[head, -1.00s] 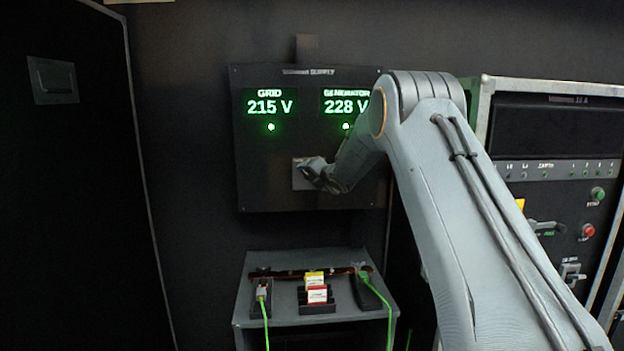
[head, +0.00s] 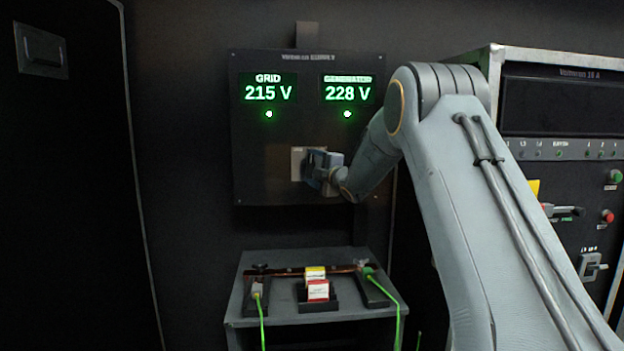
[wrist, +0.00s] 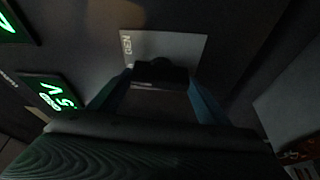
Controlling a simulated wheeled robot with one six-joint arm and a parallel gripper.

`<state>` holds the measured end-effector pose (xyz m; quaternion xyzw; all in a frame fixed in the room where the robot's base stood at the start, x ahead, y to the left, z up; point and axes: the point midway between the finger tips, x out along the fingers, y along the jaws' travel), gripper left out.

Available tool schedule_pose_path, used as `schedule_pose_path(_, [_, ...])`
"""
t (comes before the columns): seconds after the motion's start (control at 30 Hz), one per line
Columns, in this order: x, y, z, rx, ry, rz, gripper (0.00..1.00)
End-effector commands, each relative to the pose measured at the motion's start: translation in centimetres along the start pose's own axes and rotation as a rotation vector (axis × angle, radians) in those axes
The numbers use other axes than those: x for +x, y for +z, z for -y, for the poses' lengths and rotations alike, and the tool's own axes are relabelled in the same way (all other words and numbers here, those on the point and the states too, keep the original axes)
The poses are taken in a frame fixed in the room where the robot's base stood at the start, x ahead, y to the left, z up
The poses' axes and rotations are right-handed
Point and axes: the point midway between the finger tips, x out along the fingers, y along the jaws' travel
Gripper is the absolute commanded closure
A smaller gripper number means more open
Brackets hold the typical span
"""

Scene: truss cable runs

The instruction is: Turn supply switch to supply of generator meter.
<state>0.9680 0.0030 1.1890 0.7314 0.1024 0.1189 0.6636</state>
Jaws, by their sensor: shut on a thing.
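The supply panel (head: 255,175) is black and stands upright on the back wall. The supply switch has a light grey plate (head: 297,163) low on the panel. In the wrist view its black knob (wrist: 160,72) sits between my two blue fingers, in front of the plate, which bears a small label at one corner. My gripper (head: 318,168) is shut on the knob. The knob's pointing direction is hard to tell; my gripper hides it in the head view.
Below the panel, a grey stand (head: 250,308) bears a copper bar, green cables and a holder with red and yellow tags (head: 317,290). A rack case (head: 560,150) with buttons stands at right. A dark door-like panel (head: 80,200) fills the left.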

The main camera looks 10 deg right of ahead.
Motion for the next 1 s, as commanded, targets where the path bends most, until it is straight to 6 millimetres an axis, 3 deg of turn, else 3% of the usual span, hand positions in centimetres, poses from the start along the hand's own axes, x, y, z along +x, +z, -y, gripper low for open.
schedule_pose_path(0.5, [0.08, 0.07, 0.76, 0.427, 0.177, 0.001, 0.52])
schedule_pose_path(1.0, [0.05, -0.01, 0.61, 0.633, 0.261, 0.003, 0.52])
